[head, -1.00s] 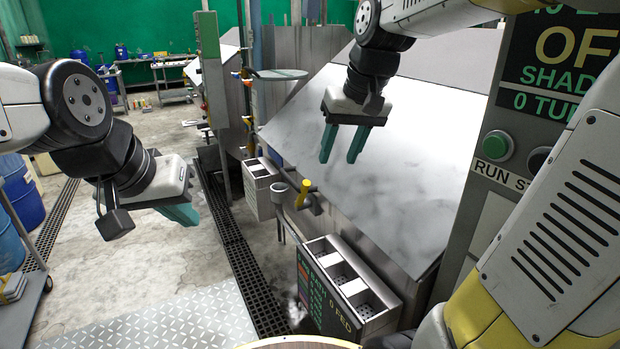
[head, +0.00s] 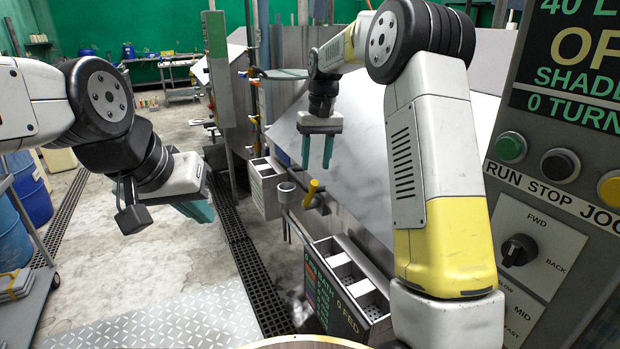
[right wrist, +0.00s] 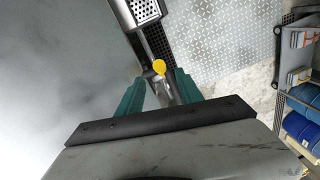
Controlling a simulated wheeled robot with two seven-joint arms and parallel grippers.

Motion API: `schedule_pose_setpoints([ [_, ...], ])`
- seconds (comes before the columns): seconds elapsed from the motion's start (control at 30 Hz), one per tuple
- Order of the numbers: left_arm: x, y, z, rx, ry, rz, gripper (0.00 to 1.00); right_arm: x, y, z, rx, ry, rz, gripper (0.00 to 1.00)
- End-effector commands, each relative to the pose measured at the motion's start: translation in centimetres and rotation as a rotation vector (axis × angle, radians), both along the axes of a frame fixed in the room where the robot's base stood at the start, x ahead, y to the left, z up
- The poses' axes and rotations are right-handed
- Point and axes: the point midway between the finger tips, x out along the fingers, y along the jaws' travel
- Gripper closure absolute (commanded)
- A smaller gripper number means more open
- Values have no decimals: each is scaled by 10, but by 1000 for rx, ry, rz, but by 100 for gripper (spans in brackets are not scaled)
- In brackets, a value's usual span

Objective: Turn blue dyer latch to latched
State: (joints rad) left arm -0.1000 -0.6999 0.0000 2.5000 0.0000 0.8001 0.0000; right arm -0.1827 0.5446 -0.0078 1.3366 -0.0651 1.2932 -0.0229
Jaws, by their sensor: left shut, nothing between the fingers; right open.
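No part is marked as the blue dyer latch, and I cannot tell which one it is. The large grey sloped dyer panel (head: 350,135) stands at the centre of the head view. A yellow-handled lever (head: 311,190) sticks out below its left edge; its yellow end (right wrist: 159,67) shows beyond my right fingertips in the right wrist view. My right gripper (head: 317,160) is open, pointing down in front of the panel, above the lever and apart from it; its teal fingers (right wrist: 157,79) hold nothing. My left gripper (head: 203,212) is shut and empty over the floor at left.
A control panel (head: 560,225) with buttons and a knob stands at the right. A box with several compartments (head: 345,262) and a small display sits low at centre. A floor grate (head: 245,265) runs past it. Blue drums (head: 25,190) and a cart stand at far left.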

Motion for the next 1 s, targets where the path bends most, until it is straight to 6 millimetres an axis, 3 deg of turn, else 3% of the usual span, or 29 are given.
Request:
schedule_pose_setpoints([
  [0.33, 0, 0, 0, 0, 0, 0, 100, -2, 4, -53, 0, 2, -1, 57],
  [0.73, 0, 0, 0, 0, 0, 0, 100, -2, 5, -62, 0, -1, -1, 57],
  [0.93, 0, 0, 0, 0, 0, 0, 100, -2, 5, -62, 0, 0, -1, 96],
  [1.0, 0, 0, 0, 0, 0, 0, 100, -2, 5, -62, 0, 0, -1, 100],
])
